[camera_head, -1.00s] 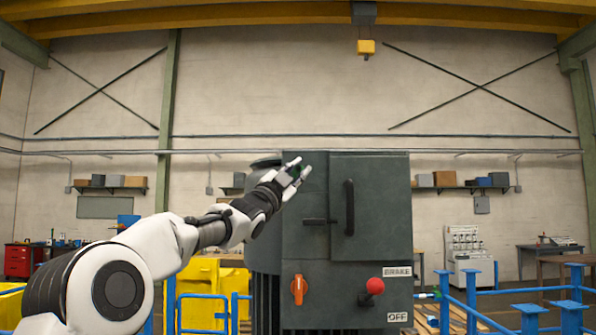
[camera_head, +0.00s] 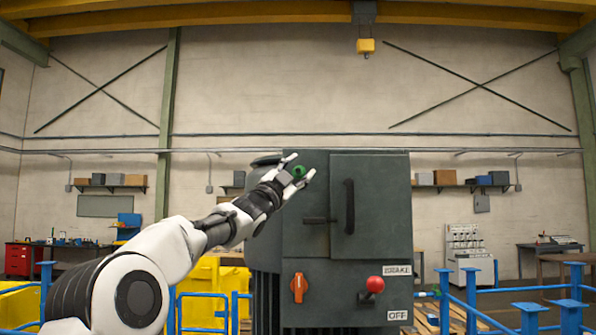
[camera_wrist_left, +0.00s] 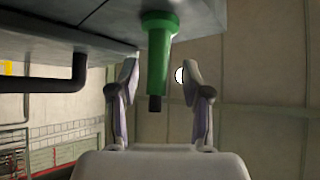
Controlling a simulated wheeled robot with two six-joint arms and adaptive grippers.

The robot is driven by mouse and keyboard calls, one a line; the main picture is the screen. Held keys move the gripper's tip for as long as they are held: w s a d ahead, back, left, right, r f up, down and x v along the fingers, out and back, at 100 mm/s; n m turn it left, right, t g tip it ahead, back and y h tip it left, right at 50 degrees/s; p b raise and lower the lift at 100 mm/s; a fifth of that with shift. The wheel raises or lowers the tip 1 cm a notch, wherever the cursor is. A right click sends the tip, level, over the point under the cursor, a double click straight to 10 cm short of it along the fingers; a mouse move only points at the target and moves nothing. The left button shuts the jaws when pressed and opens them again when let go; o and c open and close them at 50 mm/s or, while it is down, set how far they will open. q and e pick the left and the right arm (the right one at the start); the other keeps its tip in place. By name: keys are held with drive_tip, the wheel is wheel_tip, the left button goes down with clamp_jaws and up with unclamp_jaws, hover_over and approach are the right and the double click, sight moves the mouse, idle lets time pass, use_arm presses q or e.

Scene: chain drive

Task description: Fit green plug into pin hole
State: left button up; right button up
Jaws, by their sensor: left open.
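The green plug (camera_head: 298,171) is at the upper left edge of the dark grey machine cabinet (camera_head: 316,263) in the head view. In the left wrist view the green plug (camera_wrist_left: 158,45) stands out from the cabinet's surface, with a dark narrow tip toward the camera. My left gripper (camera_head: 299,168) is open, and its fingers lie on either side of the plug. In the left wrist view gaps show between the plug and both fingers of the left gripper (camera_wrist_left: 160,75). The pin hole cannot be made out. My right gripper is out of view.
The cabinet front has a black door handle (camera_head: 349,207), a small black lever (camera_head: 319,221), an orange switch (camera_head: 299,288) and a red knob (camera_head: 375,285). Blue railings (camera_head: 470,310) stand at the right. Yellow bins (camera_head: 215,285) stand at the left.

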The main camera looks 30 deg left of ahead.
use_arm(q)
drive_tip(key=shift+s, duration=0.1)
drive_tip(key=v, duration=1.2)
